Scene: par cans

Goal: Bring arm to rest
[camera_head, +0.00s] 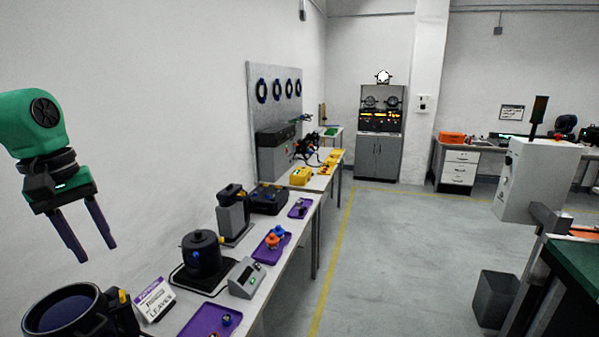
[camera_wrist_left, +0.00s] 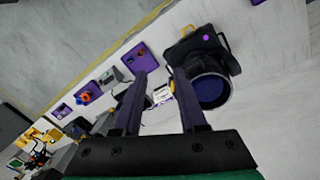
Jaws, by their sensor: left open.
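My left gripper (camera_head: 92,232) is open and empty, raised above the near left part of the bench, with its two dark purple fingers pointing down. Its fingers also show in the left wrist view (camera_wrist_left: 165,95), spread apart with nothing between them. A black par can (camera_head: 75,312) with a dark blue lens lies below the gripper, at the bottom left. The par can also shows in the left wrist view (camera_wrist_left: 210,88), right of the fingers. It stands clear of the gripper. My right gripper is not in view.
The long bench (camera_head: 215,280) runs along the left wall. It holds a label sign (camera_head: 153,298), purple trays (camera_head: 210,320), a black round pot-like device (camera_head: 202,255) and a grey meter (camera_head: 246,277). A grey bin (camera_head: 495,298) stands at right. The floor between is clear.

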